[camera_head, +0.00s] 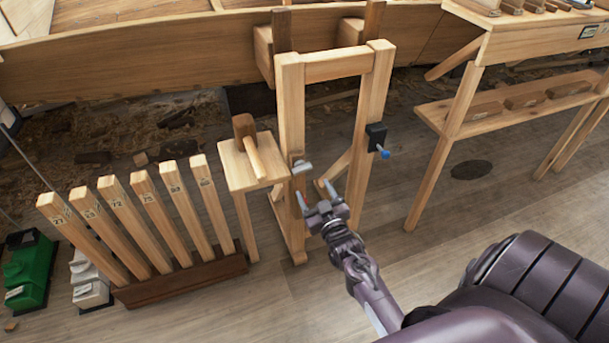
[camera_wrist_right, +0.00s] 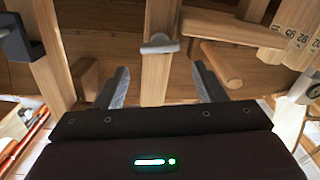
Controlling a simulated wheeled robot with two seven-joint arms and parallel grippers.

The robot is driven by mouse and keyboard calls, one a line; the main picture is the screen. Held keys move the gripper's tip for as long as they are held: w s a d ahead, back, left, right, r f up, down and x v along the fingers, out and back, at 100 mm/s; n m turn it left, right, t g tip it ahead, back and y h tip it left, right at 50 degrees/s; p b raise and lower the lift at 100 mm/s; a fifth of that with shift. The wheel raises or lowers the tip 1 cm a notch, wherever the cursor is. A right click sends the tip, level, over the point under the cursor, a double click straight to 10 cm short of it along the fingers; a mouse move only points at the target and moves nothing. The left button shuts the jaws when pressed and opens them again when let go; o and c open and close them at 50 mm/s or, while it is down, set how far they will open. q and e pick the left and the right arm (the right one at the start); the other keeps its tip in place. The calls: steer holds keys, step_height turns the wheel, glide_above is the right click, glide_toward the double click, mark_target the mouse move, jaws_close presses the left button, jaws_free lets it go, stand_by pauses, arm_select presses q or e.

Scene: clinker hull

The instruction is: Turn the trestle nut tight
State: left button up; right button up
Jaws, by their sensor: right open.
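The wooden trestle (camera_head: 337,66) stands upright in front of the hull. A small grey metal nut (camera_head: 301,167) sits on the front face of its left post. In the right wrist view the nut (camera_wrist_right: 160,43) lies crosswise on the post, beyond and between my fingers. My right gripper (camera_head: 316,196) is open and empty, just below and in front of the nut, apart from it. Its two fingers (camera_wrist_right: 159,82) stand wide on either side of the post in the right wrist view. My left gripper is not in view.
A black block with a blue-tipped handle (camera_head: 378,140) is on the trestle's right post. A mallet (camera_head: 247,135) lies on a small stand (camera_head: 236,171) left of the trestle. Numbered sticks (camera_head: 150,217) stand farther left. A workbench (camera_head: 520,45) is at right. Floor between is clear.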

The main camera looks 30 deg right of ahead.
mark_target(303, 171)
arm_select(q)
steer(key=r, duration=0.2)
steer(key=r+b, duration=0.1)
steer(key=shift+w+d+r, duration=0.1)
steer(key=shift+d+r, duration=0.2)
arm_select(e)
steer(key=x, duration=0.7)
steer(key=shift+w+d, duration=0.1)
steer(key=shift+w, duration=0.2)
steer(key=shift+c, duration=0.4)
steer(key=c, duration=0.6)
steer(key=m+p, duration=0.2)
steer(key=m, duration=0.3)
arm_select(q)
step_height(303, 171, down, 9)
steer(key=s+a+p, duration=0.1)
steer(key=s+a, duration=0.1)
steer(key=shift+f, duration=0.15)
arm_select(e)
steer(key=shift+m, duration=1.9)
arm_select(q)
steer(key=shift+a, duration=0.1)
